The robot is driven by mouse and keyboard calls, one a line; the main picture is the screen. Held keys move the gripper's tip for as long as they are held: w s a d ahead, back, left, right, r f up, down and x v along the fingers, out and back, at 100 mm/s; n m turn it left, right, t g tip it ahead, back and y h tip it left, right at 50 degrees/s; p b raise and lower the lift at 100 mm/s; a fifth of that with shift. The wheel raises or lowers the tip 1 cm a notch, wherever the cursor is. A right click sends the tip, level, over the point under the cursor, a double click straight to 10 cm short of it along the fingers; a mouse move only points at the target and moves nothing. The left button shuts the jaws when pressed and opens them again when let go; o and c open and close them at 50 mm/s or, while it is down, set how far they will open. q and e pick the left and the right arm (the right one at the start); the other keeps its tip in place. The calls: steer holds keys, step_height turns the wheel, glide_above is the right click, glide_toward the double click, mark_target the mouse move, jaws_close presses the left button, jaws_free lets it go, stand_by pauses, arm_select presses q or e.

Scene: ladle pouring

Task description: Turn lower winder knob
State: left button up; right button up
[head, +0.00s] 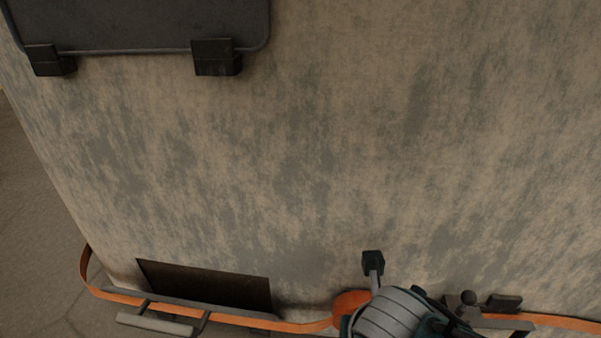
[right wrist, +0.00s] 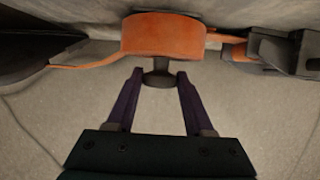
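In the right wrist view, the winder (right wrist: 162,36) is an orange drum of wound strap against the pale wall. Its lower knob (right wrist: 158,79) is dark and round and hangs on a short stem below the drum. My right gripper (right wrist: 160,73) is open, its two purple-grey fingers one on each side of the knob, with no clear grip on it. In the head view, the orange winder (head: 350,301) shows only in part, behind my right arm, which hides the lower knob and the gripper. My left gripper is in neither view.
An orange strap (head: 305,326) runs along the wall's (head: 300,160) lower edge, past a grey step-like bracket (head: 155,325) and a dark recess (head: 205,285). A dark block on a grey stem (head: 372,262) stands above the winder. A dark panel (head: 135,22) is at upper left.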

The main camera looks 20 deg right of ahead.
jaws_close()
steer(key=shift+d, duration=0.1)
